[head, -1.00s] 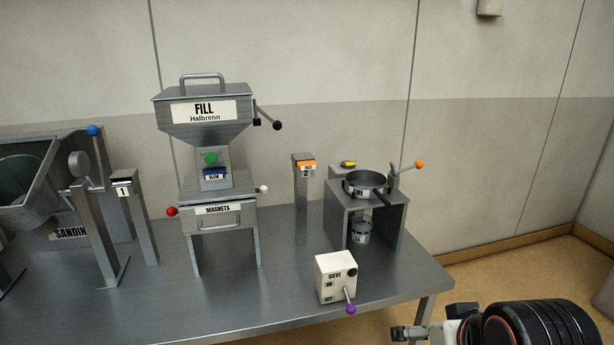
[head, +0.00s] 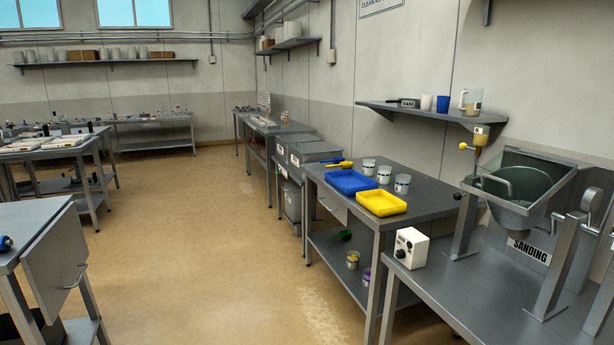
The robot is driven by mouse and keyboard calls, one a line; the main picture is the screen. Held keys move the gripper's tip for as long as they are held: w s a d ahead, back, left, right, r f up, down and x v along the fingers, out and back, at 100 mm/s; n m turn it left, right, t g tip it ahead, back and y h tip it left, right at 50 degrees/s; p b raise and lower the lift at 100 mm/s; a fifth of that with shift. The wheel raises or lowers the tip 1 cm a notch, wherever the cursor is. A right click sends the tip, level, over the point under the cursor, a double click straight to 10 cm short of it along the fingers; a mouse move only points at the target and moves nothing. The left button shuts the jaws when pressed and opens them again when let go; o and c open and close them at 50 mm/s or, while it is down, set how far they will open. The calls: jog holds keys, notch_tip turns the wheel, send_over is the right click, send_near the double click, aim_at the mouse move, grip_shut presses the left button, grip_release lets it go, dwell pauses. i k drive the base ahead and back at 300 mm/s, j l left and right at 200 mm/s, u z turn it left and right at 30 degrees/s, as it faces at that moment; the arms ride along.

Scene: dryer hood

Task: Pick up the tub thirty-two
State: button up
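Several small pale tubs with printed labels are in the head view, and I cannot read any number, so I cannot tell which is tub thirty-two. Three stand upright on the middle bench top beside the trays: a far tub (head: 369,167), a middle tub (head: 384,174) and a near tub (head: 402,184). On the shelf below, a tub with yellowish contents (head: 352,260) and a tub with purple (head: 367,278) stand near the front. My gripper is not in view.
A blue tray (head: 350,181) and a yellow tray (head: 381,203) lie on the middle bench (head: 430,190). A white control box (head: 411,248) and the sanding machine (head: 515,195) stand on the near right bench. A wall shelf (head: 432,112) holds cups. The floor (head: 215,250) is open at centre-left.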

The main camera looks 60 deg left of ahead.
aim_at(385, 173)
jog(key=u, duration=1.65)
jog(key=i+j+u, duration=0.25)
jog(key=i, duration=0.45)
jog(key=i+j+u, duration=0.25)
jog(key=i, duration=0.45)
jog(key=i+u, duration=0.25)
jog(key=i, duration=0.5)
jog(key=i+j+z, duration=0.1)
jog(key=i+z, duration=0.4)
jog(key=i+j+z, duration=0.2)
jog(key=z, duration=0.25)
jog(key=i+j+z, duration=0.5)
jog(key=k+l, duration=0.1)
